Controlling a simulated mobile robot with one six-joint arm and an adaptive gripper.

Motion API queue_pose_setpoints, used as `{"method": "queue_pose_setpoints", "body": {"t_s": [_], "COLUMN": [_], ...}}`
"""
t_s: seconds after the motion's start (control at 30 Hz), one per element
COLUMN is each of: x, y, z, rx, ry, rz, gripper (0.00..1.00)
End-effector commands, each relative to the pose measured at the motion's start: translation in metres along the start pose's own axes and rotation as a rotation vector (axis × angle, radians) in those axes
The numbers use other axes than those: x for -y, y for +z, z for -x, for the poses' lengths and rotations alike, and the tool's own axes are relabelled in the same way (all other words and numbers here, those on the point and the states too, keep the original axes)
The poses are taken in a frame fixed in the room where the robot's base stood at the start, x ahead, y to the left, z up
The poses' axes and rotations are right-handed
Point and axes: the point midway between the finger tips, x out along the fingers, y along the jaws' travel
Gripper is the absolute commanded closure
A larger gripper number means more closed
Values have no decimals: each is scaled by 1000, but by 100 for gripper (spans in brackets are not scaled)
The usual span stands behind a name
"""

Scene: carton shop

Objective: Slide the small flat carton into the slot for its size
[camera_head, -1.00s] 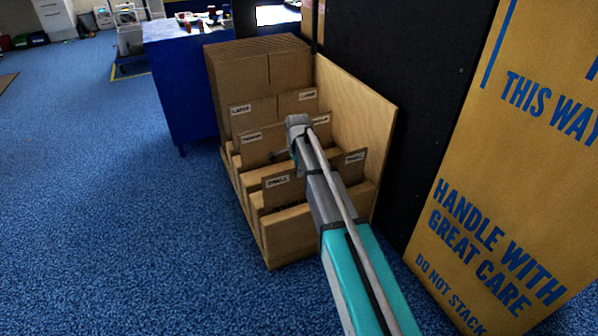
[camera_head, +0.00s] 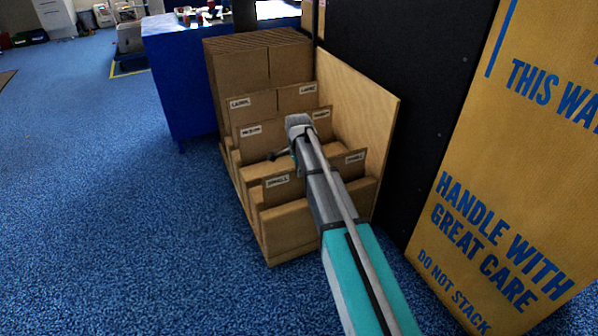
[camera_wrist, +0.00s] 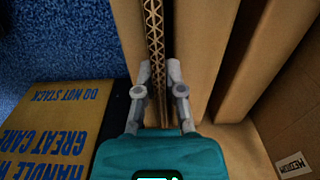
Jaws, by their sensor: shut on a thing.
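My gripper (camera_wrist: 160,80) is shut on the small flat carton (camera_wrist: 154,30), seen edge-on in the wrist view as a thin brown strip with a zigzag corrugated edge. Brown cardboard faces stand close on its right; whether they touch it I cannot tell. In the head view my gripper (camera_head: 281,154) is partly hidden by my wrist, over the rack between the MEDIUM and SMALL labels. The carton cannot be made out there. The cardboard rack (camera_head: 290,228) has stepped dividers labelled LARGE (camera_head: 241,103), MEDIUM (camera_head: 251,131) and SMALL (camera_head: 277,181), back to front.
A plywood panel (camera_head: 362,125) and a black wall (camera_head: 400,70) bound the rack on the right. A large printed carton (camera_head: 520,170) stands at the far right. A blue table (camera_head: 180,80) is behind on the left. The blue floor at left is clear.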

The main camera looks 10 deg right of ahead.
Motion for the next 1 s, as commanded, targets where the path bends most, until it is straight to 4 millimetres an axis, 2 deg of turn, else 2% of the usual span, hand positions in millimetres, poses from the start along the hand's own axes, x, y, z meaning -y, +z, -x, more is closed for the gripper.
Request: {"method": "queue_pose_setpoints", "body": {"t_s": [0.03, 0.23, 0.67, 1.0], "x": [0, 0, 0, 0], "y": [0, 0, 0, -1], "z": [0, 0, 1, 16], "rx": [0, 0, 0, 0], "ry": [0, 0, 0, 0], "rz": [0, 0, -1, -1], "gripper": [86, 49, 48, 48]}}
